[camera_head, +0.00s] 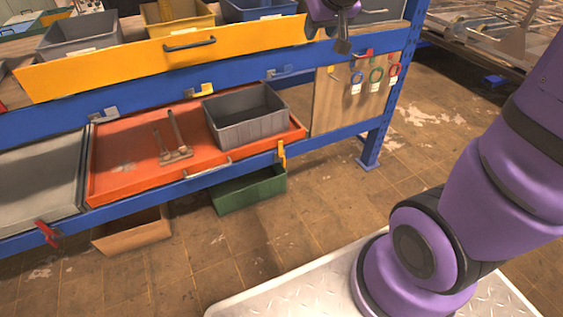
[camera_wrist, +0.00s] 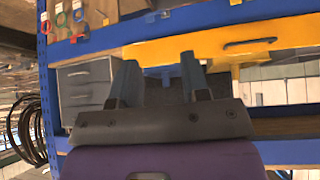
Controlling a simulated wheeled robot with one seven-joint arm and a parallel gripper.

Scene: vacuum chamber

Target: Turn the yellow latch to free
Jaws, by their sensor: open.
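The yellow latch (camera_head: 281,153) is a small upright piece on the lower blue beam, at the right end of the orange-red drawer (camera_head: 120,165). It stands roughly vertical and overlaps the drawer's front edge. My gripper (camera_head: 343,46) is at the top of the head view, above and to the right of the latch and well apart from it. In the wrist view my gripper (camera_wrist: 158,75) shows two separate dark fingers with nothing held between them. I cannot make out the yellow latch in the wrist view.
The yellow drawer front (camera_head: 160,62) with its handle is above; it also shows in the wrist view (camera_wrist: 215,45). A grey bin (camera_head: 245,130) and hammer-like tools sit in the orange-red drawer. A board (camera_head: 335,105) holds coloured rings.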

